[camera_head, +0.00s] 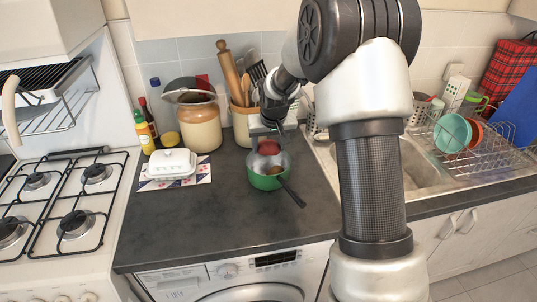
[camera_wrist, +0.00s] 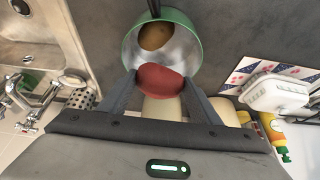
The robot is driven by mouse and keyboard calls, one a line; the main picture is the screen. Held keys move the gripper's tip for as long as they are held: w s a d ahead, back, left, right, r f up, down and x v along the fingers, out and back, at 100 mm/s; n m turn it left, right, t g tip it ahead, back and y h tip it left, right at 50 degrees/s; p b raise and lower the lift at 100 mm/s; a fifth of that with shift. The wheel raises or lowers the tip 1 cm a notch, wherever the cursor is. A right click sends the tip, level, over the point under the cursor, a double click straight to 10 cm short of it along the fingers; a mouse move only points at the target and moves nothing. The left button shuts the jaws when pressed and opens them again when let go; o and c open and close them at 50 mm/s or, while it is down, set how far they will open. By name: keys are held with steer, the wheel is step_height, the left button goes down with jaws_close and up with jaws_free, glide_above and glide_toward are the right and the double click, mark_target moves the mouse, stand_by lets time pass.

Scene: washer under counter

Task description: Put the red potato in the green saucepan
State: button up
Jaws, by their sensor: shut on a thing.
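The red potato (camera_wrist: 160,84) is held between the fingertips of my gripper (camera_wrist: 158,88); it also shows in the head view (camera_head: 268,147). The gripper (camera_head: 266,137) is shut on it and holds it above the back part of the green saucepan (camera_head: 263,183). The saucepan stands on the dark counter, its black handle (camera_head: 292,193) pointing to the front right. In the wrist view the saucepan (camera_wrist: 191,52) is partly hidden by the red potato. A brown potato (camera_wrist: 155,36) lies inside the saucepan.
A white butter dish (camera_head: 172,163) stands on a patterned mat left of the saucepan. A large crock (camera_head: 200,128) and a utensil pot with a rolling pin (camera_head: 230,70) stand behind. The sink (camera_head: 400,165) is to the right. The front counter (camera_head: 190,225) is clear.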

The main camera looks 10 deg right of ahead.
step_height(320, 180, down, 4)
steer(key=shift+r, duration=0.1)
steer(key=shift+f+b, duration=0.5)
steer(key=shift+f, duration=0.1)
steer(key=o, duration=1.1)
steer(key=shift+r, duration=0.1)
